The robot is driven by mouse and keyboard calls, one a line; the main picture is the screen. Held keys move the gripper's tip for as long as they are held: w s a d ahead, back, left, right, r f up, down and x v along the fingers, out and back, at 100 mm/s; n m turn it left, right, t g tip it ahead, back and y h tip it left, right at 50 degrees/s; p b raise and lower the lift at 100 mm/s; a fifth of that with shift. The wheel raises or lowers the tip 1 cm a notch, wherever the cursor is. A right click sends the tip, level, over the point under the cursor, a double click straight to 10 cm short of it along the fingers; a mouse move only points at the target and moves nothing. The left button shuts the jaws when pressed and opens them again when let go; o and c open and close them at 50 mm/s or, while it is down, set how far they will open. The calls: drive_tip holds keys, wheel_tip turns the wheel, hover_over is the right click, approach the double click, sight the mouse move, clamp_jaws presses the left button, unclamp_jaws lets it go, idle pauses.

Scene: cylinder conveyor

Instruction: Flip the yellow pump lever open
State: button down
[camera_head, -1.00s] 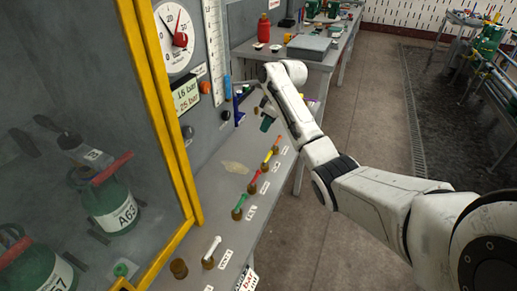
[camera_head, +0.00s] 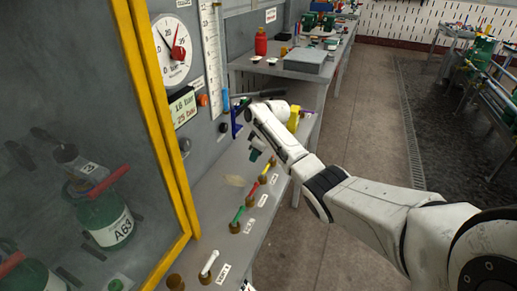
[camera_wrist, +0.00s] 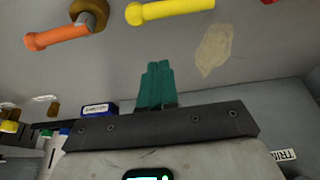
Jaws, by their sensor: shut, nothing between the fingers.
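The yellow pump lever (camera_head: 263,180) is a small handle in the row on the grey bench, between the red lever (camera_head: 251,192) and the orange lever (camera_head: 272,167). In the wrist view the yellow lever (camera_wrist: 170,11) lies at the top edge, its mount cut off. The orange lever (camera_wrist: 60,36) on its brown knob is to its left. My gripper (camera_head: 256,154) hangs above the bench near the far end of the row. In the wrist view its green fingers (camera_wrist: 157,84) are together and empty, apart from the yellow lever.
A green lever (camera_head: 237,217) and a white lever (camera_head: 209,262) are nearer along the bench. A yellow-framed glass cabinet (camera_head: 160,120) stands at the left. The gauge wall (camera_head: 205,150) closes the bench's left side. A yellow object (camera_head: 294,118) shows behind my arm.

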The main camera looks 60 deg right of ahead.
sight(268, 165)
drive_tip(key=s, duration=0.1)
drive_tip(key=s+p, duration=0.1)
drive_tip(key=s, duration=0.1)
drive_tip(key=shift+d+f, duration=0.1)
drive_tip(key=shift+f, duration=0.2)
drive_tip(key=shift+s+f, duration=0.2)
drive_tip(key=shift+s, duration=0.25)
